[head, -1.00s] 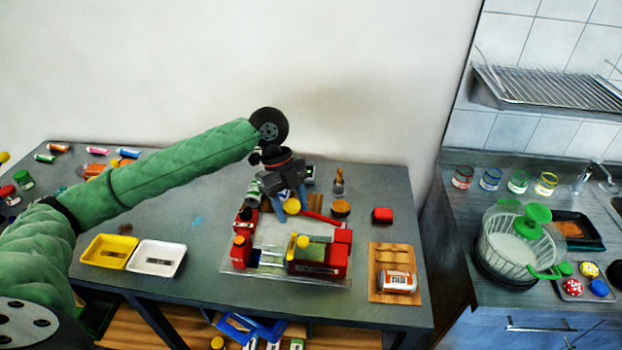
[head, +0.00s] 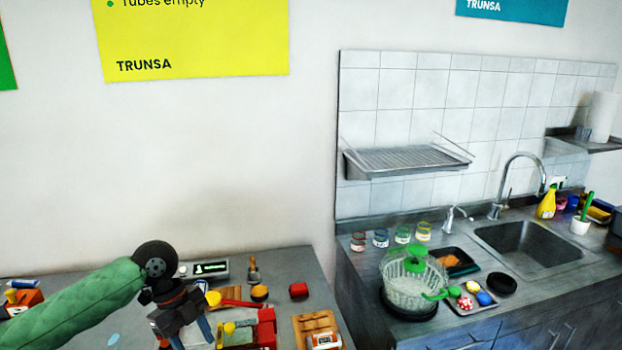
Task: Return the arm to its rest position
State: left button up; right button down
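My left arm, in a green sleeve, comes in from the lower left in the head view. Its dark gripper (head: 192,338) hangs down over the table, at the left of the red machine (head: 266,325). Its two bluish fingers look apart, with nothing seen between them. The fingertips are close to the lower picture edge. A yellow knob (head: 213,298) shows just right of the gripper. My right arm and gripper are not in view.
Behind the gripper stand a grey display device (head: 211,268) and a small bottle (head: 254,270). A counter with a glass pot (head: 413,283) and a sink (head: 528,248) is farther right.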

pick_arm(q)
jog(key=s+d+f+n+t+h, duration=0.1)
jog(key=s+d+f+n+t, duration=0.1)
jog(key=s+d+f+n, duration=0.4)
jog(key=s+d+f+n+t, duration=0.25)
jog(key=d+f, duration=0.35)
jog(key=f, duration=0.3)
jog(key=s+a+f+n+t+y, duration=0.1)
jog(key=s+a+f+n+y, duration=0.1)
jog(key=s+a+f+n, duration=0.4)
jog(key=s+a+f+n+y, duration=0.2)
jog(key=s+a+n+y, duration=0.1)
jog(key=s+n, duration=0.6)
notch_tip(320, 180, down, 28)
jog(key=w+d+r+m, duration=0.1)
jog(key=d, duration=0.1)
jog(key=s+f, duration=0.4)
jog(key=f, duration=0.7)
jog(key=s+f+g, duration=0.1)
jog(key=s+f, duration=0.2)
jog(key=f, duration=0.7)
jog(key=shift+s+f+h+b, duration=0.3)
jog(key=shift+s+f, duration=0.05)
jog(key=shift+s, duration=0.05)
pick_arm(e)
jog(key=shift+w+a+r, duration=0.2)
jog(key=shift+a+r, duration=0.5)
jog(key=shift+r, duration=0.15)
